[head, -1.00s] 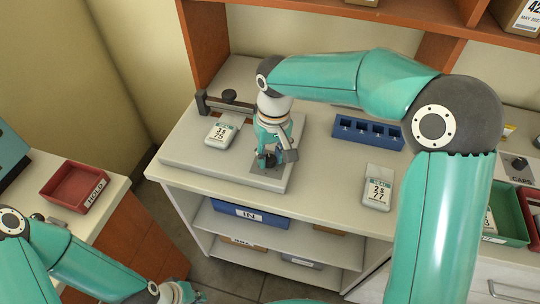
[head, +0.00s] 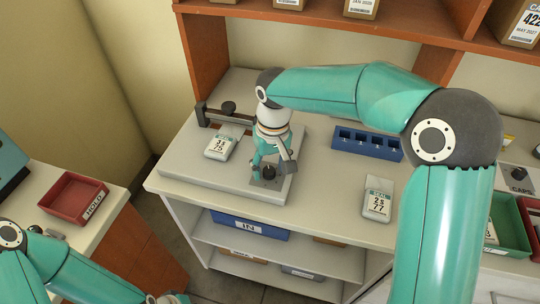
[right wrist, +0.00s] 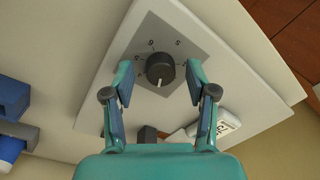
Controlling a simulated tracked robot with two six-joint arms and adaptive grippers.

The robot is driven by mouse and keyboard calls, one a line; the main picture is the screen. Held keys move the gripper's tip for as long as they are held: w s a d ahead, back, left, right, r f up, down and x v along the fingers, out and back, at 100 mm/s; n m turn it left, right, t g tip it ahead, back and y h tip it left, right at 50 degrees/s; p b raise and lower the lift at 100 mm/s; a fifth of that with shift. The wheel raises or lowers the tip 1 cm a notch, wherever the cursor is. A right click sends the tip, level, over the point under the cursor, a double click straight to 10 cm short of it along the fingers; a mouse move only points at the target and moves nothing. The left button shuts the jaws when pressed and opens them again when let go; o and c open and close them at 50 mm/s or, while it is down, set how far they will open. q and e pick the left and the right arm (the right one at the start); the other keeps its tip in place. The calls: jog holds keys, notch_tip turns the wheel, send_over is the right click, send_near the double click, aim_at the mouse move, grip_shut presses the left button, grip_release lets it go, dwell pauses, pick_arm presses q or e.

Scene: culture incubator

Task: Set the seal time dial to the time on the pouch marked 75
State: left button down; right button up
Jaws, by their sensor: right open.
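The seal time dial (head: 269,170) is a dark round knob on a grey plate at the front right of the pale sealer base (head: 200,178). In the right wrist view the dial (right wrist: 160,66) has a white pointer mark directed toward the bottom of the picture; some small figures are legible around it. My right gripper (right wrist: 160,76) is open, with one finger on each side of the dial and visible gaps between. In the head view it comes down from above. The pouch marked 75 (head: 221,145) lies on the sealer's left part and appears to read 3 s. My left gripper is mostly cut off at the bottom edge.
A second pouch (head: 377,203), reading 2 s and 77, lies on the counter to the right. A blue rack (head: 367,144) stands behind it. The sealer's dark arm (head: 222,115) is behind the pouch marked 75. A red HOLD tray (head: 72,197) is at left.

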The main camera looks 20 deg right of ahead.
aim_at(272, 169)
notch_tip(272, 169, up, 12)
jog(key=shift+d, duration=0.3)
jog(key=shift+f, duration=0.1)
dwell(0.4)
